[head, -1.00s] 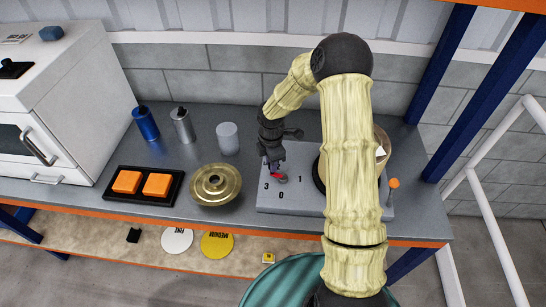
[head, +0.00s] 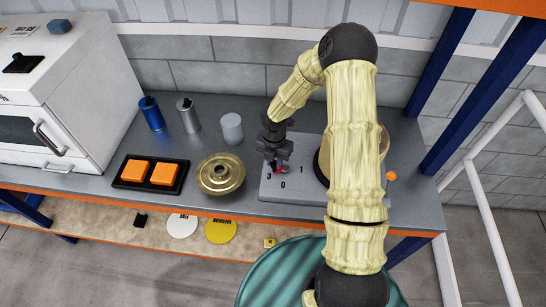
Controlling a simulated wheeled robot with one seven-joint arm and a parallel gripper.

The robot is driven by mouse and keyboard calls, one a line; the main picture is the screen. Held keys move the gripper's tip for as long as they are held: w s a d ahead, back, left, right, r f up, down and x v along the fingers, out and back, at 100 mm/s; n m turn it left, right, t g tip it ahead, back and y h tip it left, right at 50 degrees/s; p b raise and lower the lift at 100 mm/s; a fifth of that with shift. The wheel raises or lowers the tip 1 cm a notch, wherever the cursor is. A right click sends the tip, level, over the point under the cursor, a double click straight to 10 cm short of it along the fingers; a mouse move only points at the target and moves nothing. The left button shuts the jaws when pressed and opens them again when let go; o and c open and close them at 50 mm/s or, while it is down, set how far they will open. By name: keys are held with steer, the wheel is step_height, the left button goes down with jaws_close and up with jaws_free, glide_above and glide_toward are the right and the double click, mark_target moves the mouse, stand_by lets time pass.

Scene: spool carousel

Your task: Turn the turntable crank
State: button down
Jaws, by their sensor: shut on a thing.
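A grey base plate (head: 300,203) with printed numbers 3, 0 and 1 stands on the bench. It carries the turntable, whose tan drum (head: 322,160) is mostly hidden behind my arm. An orange knob (head: 391,176) stands at the plate's right side, apart from my gripper.
A brass spool (head: 220,175), a black tray (head: 128,179) with two orange blocks, and blue, silver and pale grey cylinders stand left of the plate. A white cabinet (head: 90,120) is at far left. Blue rack posts (head: 440,75) rise at right. White and yellow discs lie below.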

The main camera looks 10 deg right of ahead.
steer(key=shift+s+d+f, duration=0.1)
stand_by(0.4)
steer(key=c, duration=1.2)
jaws_free()
step_height(320, 180, up, 18)
steer(key=b, duration=0.2)
steer(key=shift+f, duration=0.25)
